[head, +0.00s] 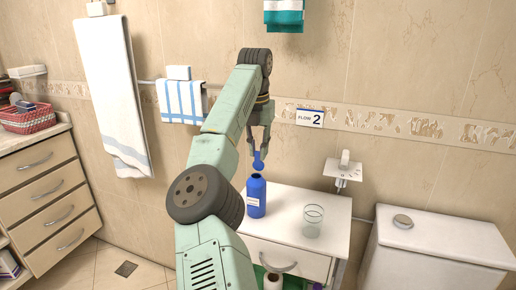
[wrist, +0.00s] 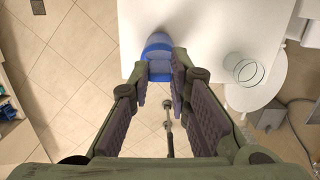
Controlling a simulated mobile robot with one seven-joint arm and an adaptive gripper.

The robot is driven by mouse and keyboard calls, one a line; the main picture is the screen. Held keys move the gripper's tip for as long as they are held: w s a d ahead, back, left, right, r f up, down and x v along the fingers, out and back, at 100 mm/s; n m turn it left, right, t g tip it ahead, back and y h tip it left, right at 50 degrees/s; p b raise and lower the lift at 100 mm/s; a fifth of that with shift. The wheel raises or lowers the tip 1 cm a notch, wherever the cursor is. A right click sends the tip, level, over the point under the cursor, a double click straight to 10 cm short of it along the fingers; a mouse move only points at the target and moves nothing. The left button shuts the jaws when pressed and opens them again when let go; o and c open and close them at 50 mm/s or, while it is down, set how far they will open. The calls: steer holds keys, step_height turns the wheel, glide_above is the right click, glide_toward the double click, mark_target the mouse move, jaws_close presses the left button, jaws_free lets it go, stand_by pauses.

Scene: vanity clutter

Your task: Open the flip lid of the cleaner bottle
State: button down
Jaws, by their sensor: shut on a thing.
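The cleaner bottle (head: 256,199) is blue with a white label and stands upright near the left edge of the white cabinet top. Its blue flip lid (head: 258,163) shows above the bottle's shoulder, just under my fingertips; how far it is tilted I cannot tell. My gripper (head: 259,151) comes down from above and is shut on the lid. In the wrist view the blue bottle (wrist: 157,43) lies beyond the fingertips, and a blue part sits between them (wrist: 160,69). The fingers hide part of the lid there.
A clear glass (head: 313,221) stands to the right of the bottle on the cabinet top (head: 285,205). Towels hang on the wall at left. Space above the cabinet is free.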

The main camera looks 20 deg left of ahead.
mark_target(258, 152)
steer(key=shift+f, duration=0.15)
steer(key=c, duration=1.5)
jaws_free()
steer(key=r, duration=0.5)
steer(key=shift+s+r, duration=0.2)
steer(key=shift+r, duration=0.2)
steer(key=shift+s+r, duration=0.2)
steer(key=shift+r, duration=0.7)
